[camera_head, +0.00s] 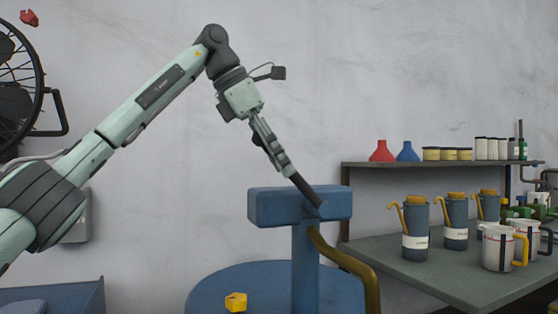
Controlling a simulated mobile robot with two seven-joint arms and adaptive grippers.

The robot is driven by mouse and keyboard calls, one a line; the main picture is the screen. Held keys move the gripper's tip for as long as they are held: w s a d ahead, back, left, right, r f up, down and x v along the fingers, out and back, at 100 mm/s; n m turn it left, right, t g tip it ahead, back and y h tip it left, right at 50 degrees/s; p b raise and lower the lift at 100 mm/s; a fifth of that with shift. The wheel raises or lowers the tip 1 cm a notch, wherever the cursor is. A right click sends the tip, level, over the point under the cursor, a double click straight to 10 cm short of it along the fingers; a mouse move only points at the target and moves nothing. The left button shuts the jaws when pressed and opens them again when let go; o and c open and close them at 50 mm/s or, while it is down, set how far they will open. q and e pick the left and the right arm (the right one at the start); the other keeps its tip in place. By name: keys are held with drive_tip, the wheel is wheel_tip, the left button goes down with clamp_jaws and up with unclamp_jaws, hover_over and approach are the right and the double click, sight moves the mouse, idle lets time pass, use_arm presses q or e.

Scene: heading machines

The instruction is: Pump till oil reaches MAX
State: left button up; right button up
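A blue pump stands on a round blue drum (235,288). Its thick blue T-shaped handle (270,207) tops a blue column, and a curved brass spout (355,265) bends down to the right. My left gripper (317,201) reaches down from the upper left, its dark fingertips at the top of the handle. I see the fingers edge-on, so their opening and any grip are unclear. White measuring jugs (494,253) with yellow or dark handles stand on the right table. No oil level or MAX mark is readable. My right gripper is out of view.
Several blue-grey oil cans (415,227) with yellow lids stand on the grey table (420,270). A shelf (365,166) behind holds red and blue funnels, tins and bottles. A small yellow part (236,302) is on the drum top.

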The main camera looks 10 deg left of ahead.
use_arm(q)
drive_tip(key=v, duration=1.2)
idle(1.3)
